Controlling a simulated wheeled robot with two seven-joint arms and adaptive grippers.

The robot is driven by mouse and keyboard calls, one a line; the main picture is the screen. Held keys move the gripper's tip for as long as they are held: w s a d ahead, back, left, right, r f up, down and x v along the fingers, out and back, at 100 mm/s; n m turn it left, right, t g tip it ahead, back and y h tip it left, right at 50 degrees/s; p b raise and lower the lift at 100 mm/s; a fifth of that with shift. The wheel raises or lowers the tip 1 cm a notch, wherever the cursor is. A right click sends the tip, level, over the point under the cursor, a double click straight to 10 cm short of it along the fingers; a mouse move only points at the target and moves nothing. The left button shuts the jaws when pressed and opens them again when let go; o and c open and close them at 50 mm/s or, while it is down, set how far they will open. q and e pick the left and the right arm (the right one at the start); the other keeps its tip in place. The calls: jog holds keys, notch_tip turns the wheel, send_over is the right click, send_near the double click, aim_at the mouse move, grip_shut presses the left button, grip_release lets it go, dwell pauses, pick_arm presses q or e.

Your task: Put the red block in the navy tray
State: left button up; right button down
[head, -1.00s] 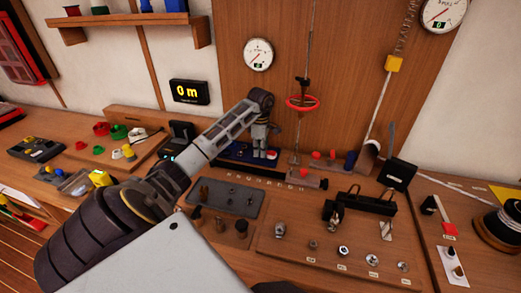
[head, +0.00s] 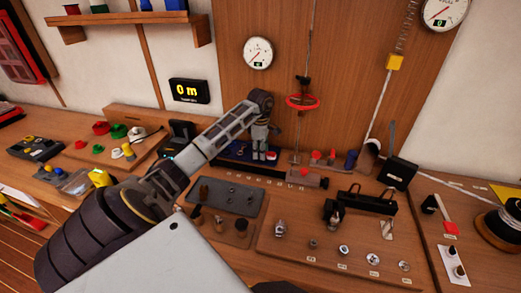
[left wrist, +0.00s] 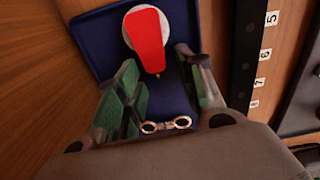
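The navy tray (head: 236,153) lies at the back of the bench below the round gauge. It fills the middle of the left wrist view (left wrist: 95,28). The red block (left wrist: 149,40) shows there as a tapering red shape over the tray, with a pale round thing (left wrist: 131,44) partly behind it. In the head view, the red block (head: 271,156) is small, just below my left gripper (head: 262,143). My left gripper's fingers (left wrist: 158,62) stand apart on either side of the block's near end, with gaps showing. My right gripper is not seen.
Red knobs (head: 316,156) and a red handwheel (head: 302,101) are to the right. A numbered strip (left wrist: 264,50) runs beside the tray. Bare wood (left wrist: 40,90) lies on its other side.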

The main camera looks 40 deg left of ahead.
pick_arm(q)
jog(key=shift+r, duration=0.95)
notch_tip(320, 180, up, 10)
dwell(0.4)
